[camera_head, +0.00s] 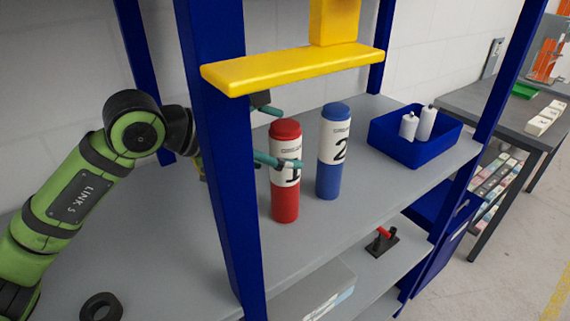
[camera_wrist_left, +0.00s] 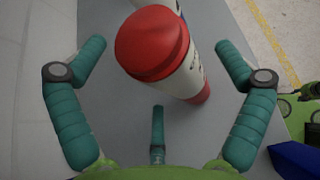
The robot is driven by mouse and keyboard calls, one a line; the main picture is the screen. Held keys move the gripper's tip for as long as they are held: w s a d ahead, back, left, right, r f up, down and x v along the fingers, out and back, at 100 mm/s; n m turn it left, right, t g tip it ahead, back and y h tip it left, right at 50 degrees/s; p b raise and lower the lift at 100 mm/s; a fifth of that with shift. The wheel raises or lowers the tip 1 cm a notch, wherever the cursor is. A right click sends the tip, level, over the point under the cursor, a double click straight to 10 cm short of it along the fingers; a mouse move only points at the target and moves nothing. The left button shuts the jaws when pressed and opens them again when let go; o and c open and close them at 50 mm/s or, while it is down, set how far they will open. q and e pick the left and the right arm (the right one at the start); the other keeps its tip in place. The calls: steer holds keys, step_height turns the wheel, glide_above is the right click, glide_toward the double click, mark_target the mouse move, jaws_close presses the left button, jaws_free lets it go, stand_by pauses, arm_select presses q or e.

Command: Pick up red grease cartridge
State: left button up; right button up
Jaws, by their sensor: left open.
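The red grease cartridge (camera_head: 286,204) stands upright on the grey shelf, with a white label marked 1. In the left wrist view its red cap (camera_wrist_left: 152,42) is large and lies between and beyond my finger tips. My left gripper (camera_head: 276,138) comes in from the left behind the blue post, its teal fingers at the height of the label. In the left wrist view my left gripper (camera_wrist_left: 155,75) is open, with fingers spread on both sides of the cartridge and one below. I cannot tell whether any finger touches it. My right gripper is not in view.
A blue cartridge (camera_head: 328,178) marked 2 stands close to the right of the red one. A blue bin (camera_head: 405,150) with white bottles is further right. A blue post (camera_head: 222,170) and a yellow bar (camera_head: 293,70) frame the space. A black ring (camera_head: 101,307) lies at front left.

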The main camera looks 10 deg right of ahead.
arm_select(q)
steer(key=shift+x, duration=0.95)
steer(key=shift+c, duration=0.4)
steer(key=c, duration=1.7)
steer(key=shift+r, duration=0.15)
steer(key=shift+w, duration=0.1)
